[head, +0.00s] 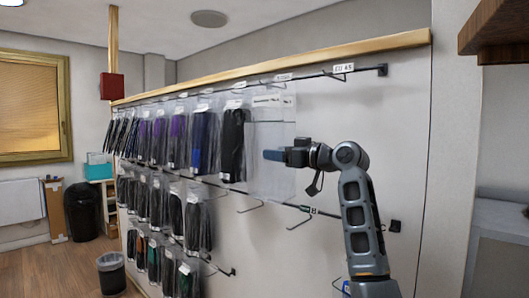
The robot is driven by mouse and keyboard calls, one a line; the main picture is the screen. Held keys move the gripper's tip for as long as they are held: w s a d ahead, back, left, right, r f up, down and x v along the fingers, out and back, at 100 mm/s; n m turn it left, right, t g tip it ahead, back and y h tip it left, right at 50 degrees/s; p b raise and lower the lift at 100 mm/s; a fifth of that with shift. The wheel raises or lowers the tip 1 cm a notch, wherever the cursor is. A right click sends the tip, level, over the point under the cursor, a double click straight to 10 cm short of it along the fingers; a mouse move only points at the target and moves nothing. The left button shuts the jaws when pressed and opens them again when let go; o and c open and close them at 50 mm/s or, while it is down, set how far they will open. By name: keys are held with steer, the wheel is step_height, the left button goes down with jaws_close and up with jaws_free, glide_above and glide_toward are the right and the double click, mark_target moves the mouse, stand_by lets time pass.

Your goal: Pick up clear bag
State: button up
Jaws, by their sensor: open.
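Clear bags (268,128) hang on the top row of the wall rack, near its right end, just right of the bags with black insoles. They look flat and empty, and I cannot tell how many overlap. My gripper (272,155) is at the right side of the clear bags, pointing left, with its fingertips overlapping their right part in the picture. The fingers are open. I cannot tell whether they touch a bag. The bag surface behind the fingers is hidden.
Bags with black (232,145), blue (201,140) and purple (178,139) insoles hang to the left. A lower row of dark bags (198,222) hangs below. Empty metal hooks (300,218) stick out under the gripper. A brown wooden shelf (495,30) overhangs at upper right.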

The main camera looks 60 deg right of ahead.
steer(key=p+x, duration=0.1)
steer(key=x, duration=0.3)
steer(key=shift+w+f, duration=0.1)
steer(key=c, duration=0.7)
